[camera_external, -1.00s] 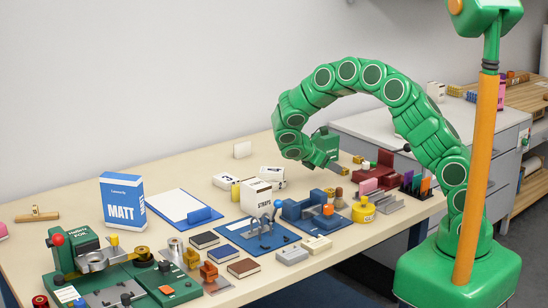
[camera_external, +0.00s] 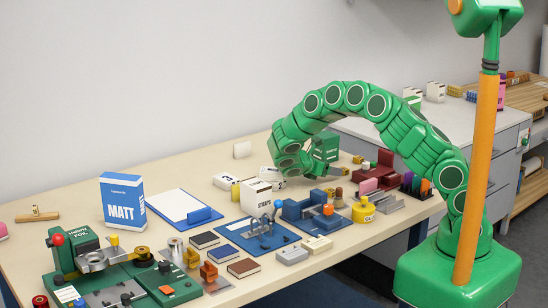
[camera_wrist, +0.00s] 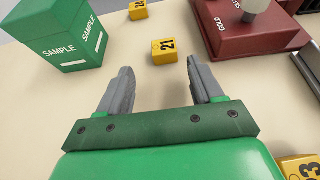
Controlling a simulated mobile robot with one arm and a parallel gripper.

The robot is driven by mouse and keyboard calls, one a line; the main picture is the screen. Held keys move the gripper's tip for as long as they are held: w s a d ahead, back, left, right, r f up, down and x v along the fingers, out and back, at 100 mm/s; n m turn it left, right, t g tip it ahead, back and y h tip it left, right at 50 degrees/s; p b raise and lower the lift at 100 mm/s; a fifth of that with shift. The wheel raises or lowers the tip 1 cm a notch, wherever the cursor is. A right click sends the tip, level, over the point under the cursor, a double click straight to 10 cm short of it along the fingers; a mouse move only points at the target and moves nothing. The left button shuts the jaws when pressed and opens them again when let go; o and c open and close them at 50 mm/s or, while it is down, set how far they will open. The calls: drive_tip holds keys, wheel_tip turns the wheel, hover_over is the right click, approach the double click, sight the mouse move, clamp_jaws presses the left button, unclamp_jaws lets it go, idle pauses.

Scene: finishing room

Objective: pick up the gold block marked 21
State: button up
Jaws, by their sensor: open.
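The gold block marked 21 (camera_wrist: 163,51) sits on the table just beyond my open fingertips in the wrist view, roughly centred between them. My gripper (camera_wrist: 160,76) is open and empty, with a grey finger on each side. A second gold block (camera_wrist: 138,11) lies farther off, its number cut by the frame edge. A third gold block (camera_wrist: 298,167) is at the lower right corner, partly cut off. In the external view my gripper (camera_external: 318,172) is low over the table, largely hidden by the arm, and a small gold block (camera_external: 343,171) shows to its right.
A green SAMPLE box (camera_wrist: 62,37) stands left of block 21. A dark red fixture (camera_wrist: 240,38) marked GOLD stands to the right. A blue fixture (camera_external: 310,212) and a white STRAPS box (camera_external: 256,197) stand nearer the external camera. The table around block 21 is clear.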

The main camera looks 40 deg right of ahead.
drive_tip(key=shift+s+d+f, duration=0.1)
drive_tip(key=shift+s+d, duration=0.1)
drive_tip(key=shift+d, duration=0.45)
drive_tip(key=shift+s+d+f, duration=0.1)
drive_tip(key=shift+s+d, duration=0.05)
drive_tip(key=shift+d, duration=0.5)
drive_tip(key=shift+x, duration=1.2)
drive_tip(key=shift+r, duration=0.1)
clamp_jaws()
